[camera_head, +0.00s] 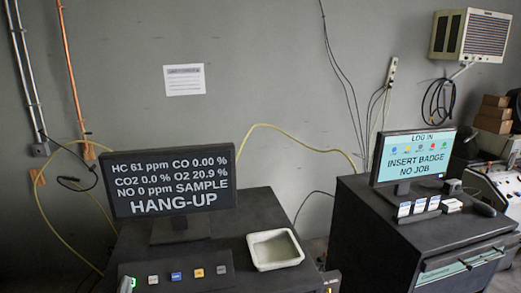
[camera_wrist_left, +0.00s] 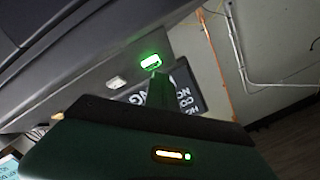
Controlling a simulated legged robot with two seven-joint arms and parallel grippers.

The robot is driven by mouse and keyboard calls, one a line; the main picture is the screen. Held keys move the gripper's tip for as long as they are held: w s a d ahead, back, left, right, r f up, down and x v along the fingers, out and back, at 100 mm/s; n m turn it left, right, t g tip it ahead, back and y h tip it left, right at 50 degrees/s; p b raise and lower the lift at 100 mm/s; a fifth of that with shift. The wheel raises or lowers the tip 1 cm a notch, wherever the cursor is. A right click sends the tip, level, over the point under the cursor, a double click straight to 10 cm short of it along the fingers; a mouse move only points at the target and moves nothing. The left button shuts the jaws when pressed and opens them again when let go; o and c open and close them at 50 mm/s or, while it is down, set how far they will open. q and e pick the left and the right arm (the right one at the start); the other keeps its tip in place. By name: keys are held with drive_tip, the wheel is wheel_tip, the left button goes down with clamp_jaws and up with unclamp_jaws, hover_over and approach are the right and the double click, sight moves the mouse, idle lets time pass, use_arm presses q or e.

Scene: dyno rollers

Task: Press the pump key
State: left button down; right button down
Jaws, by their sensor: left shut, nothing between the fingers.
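A dark key panel (camera_head: 190,284) lies on the left cabinet at the bottom of the head view. It has a white key (camera_head: 153,279), a blue key (camera_head: 176,276), an orange key (camera_head: 199,273) and a green-glowing key (camera_head: 127,284) at its left end. I cannot read any key labels, so I cannot tell which is the pump key. In the left wrist view my left gripper (camera_wrist_left: 157,76) is shut and empty, its tip close to the green-lit key (camera_wrist_left: 150,62). I cannot tell whether they touch. A pale key (camera_wrist_left: 117,83) is beside it.
A monitor (camera_head: 172,184) reading HANG-UP stands behind the panel. A white tray (camera_head: 275,265) sits to the panel's right. A second cabinet (camera_head: 375,232) at the right carries a log-in monitor (camera_head: 412,157). A yellow hose (camera_head: 290,134) runs along the wall.

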use_arm(q)
drive_tip(key=s+r+p, duration=0.3)
drive_tip(key=s+r, duration=0.1)
drive_tip(key=shift+d+r, duration=0.35)
drive_tip(key=shift+d, duration=0.1)
drive_tip(key=shift+w, duration=0.15)
